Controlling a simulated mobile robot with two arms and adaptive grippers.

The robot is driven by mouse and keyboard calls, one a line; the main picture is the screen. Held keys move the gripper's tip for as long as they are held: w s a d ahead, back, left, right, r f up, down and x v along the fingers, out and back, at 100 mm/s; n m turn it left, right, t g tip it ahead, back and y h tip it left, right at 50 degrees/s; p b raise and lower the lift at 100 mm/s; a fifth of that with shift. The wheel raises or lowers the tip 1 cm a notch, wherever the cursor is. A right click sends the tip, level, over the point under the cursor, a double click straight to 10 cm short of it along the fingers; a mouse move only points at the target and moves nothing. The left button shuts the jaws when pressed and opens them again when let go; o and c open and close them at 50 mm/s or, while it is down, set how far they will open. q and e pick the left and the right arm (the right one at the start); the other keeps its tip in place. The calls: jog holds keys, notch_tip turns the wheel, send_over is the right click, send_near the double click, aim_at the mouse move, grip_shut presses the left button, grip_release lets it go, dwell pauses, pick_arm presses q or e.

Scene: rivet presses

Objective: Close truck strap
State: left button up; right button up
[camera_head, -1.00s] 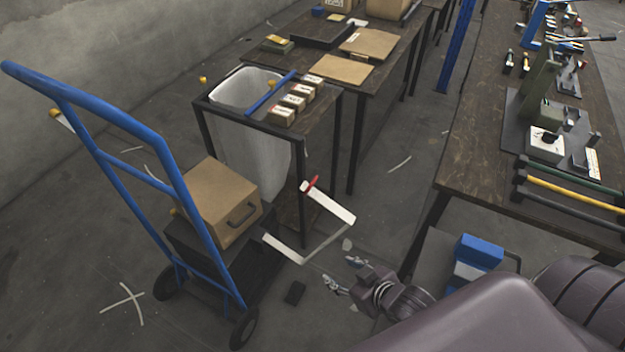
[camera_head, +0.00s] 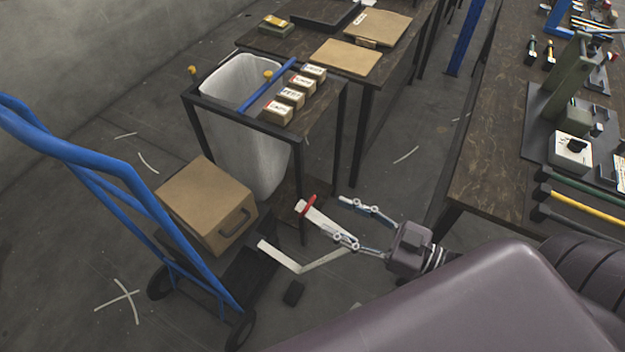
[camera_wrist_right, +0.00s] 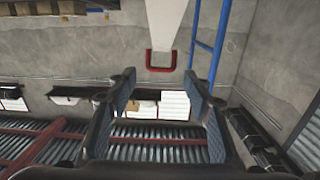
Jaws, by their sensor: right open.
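The truck strap (camera_head: 280,257) is a white band beside the blue hand truck (camera_head: 95,165), bent back on itself low in front of the box. Its free end carries a red buckle (camera_head: 308,204). In the wrist view the white band hangs from the top with the red buckle (camera_wrist_right: 161,68) at its lower end. My right gripper (camera_head: 338,219) is open, its fingers spread near the strap's upper part. In the wrist view the buckle is just beyond the gap between the fingertips (camera_wrist_right: 160,85); nothing shows gripped. My left gripper is not in view.
A cardboard box (camera_head: 205,205) rests on the hand truck. A framed stand (camera_head: 245,118) with a white bin and small boxes is behind the strap. A workbench (camera_head: 500,150) with tools is at the right. Open floor lies between.

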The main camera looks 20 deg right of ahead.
aim_at(309, 203)
jog(key=shift+w+d+r, duration=0.1)
jog(key=shift+w, duration=0.15)
jog(key=shift+w+a+r, duration=0.1)
jog(key=shift+a, duration=0.1)
jog(key=shift+w+a+r+p, duration=0.15)
jog(key=shift+w+a, duration=0.35)
jog(key=shift+a, duration=0.15)
jog(key=shift+w+a+r+p, duration=0.1)
jog(key=shift+w+a+p, duration=0.05)
jog(key=shift+w+a, duration=0.4)
jog(key=shift+x, duration=1.1)
jog(key=shift+w+a+f, duration=0.15)
jog(key=shift+w, duration=0.2)
jog(key=shift+w+a, duration=0.25)
jog(key=shift+a, duration=0.05)
jog(key=c, duration=0.7)
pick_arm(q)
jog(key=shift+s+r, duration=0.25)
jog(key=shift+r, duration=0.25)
pick_arm(e)
grip_shut()
